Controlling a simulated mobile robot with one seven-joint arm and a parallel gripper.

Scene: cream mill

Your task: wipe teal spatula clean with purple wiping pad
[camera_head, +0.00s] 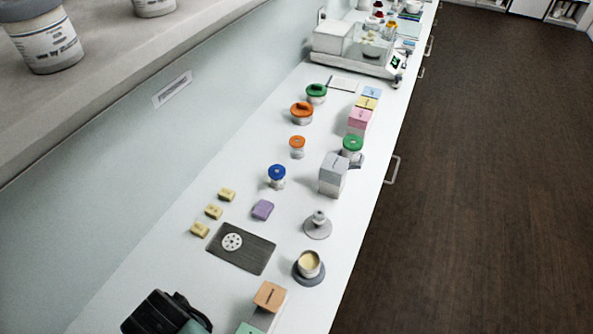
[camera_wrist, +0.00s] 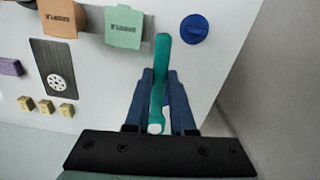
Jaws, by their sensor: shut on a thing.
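The teal spatula (camera_wrist: 162,70) is held between the blue fingers of my gripper (camera_wrist: 161,82) in the wrist view. Its long teal part points up in the picture, past the fingertips, and a pale end shows between the fingers. I cannot tell whether there is residue on it. The purple wiping pad (camera_head: 262,210) lies on the counter in the head view, beyond the dark plate and apart from my gripper. It also shows at the left edge of the wrist view (camera_wrist: 11,67). In the head view the spatula and fingertips cannot be made out.
A dark plate with a white perforated disc (camera_head: 232,241) lies near the pad. Several yellow blocks (camera_head: 214,212) lie by the wall. An orange-topped box (camera_head: 269,296) and a mint box (camera_wrist: 123,27) stand nearby. A cream-filled cup (camera_head: 310,263) and a blue-lidded jar (camera_head: 277,174) stand on the counter.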

